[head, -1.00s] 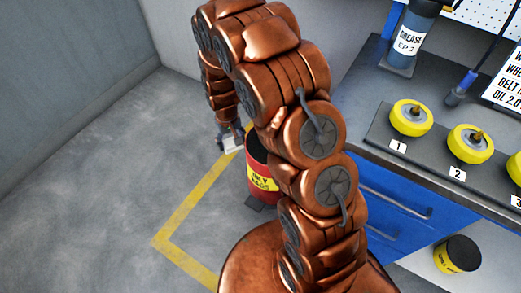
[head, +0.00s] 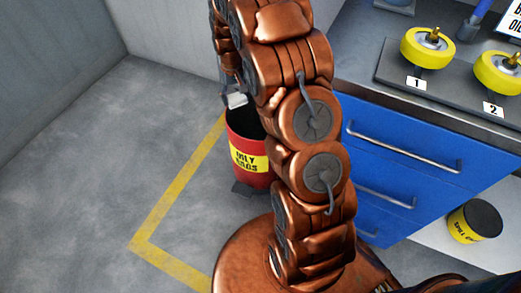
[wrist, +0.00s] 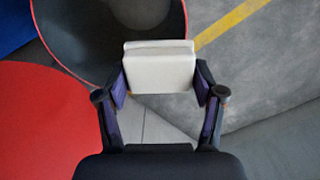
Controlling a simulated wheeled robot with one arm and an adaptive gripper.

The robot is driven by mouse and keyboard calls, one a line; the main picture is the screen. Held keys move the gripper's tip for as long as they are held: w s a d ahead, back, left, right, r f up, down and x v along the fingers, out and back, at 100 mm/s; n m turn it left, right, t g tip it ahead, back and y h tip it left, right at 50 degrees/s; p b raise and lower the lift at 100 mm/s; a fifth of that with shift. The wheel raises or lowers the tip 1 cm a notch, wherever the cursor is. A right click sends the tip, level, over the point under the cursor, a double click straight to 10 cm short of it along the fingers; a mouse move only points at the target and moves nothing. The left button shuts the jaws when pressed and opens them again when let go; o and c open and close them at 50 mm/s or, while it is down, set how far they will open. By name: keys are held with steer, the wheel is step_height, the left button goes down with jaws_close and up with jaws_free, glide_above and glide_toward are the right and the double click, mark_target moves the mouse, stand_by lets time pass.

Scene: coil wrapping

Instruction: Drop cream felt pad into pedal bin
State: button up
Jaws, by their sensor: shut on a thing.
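The cream felt pad (wrist: 159,70) is a thick, pale block between the two fingers of my gripper (wrist: 161,84) in the wrist view. In the head view the pad (head: 236,100) shows at the upper left rim of the red pedal bin (head: 247,178), which has a yellow "OILY RAGS" label. In the wrist view the bin's dark open mouth (wrist: 90,35) lies beyond the pad and mostly to its left. The pad overlaps the bin's near right rim in that view. My arm hides part of the bin in the head view.
A red disc (wrist: 45,125), probably the bin's lid, fills the left of the wrist view. A blue drawer cabinet (head: 415,150) stands right of the bin, with yellow wheels (head: 427,46) on top. A yellow floor line (head: 180,185) runs left of the bin; the floor there is clear.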

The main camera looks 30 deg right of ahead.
steer(key=d+f+m+b, duration=0.1)
steer(key=d+f+b, duration=0.9)
steer(key=b, duration=0.4)
steer(key=shift+s+d+f, duration=0.25)
steer(key=shift+d+f, duration=0.15)
steer(key=shift+f, duration=0.35)
steer(key=o, duration=1.1)
steer(key=shift+r, duration=0.15)
step_height(320, 180, up, 12)
steer(key=shift+a, duration=0.15)
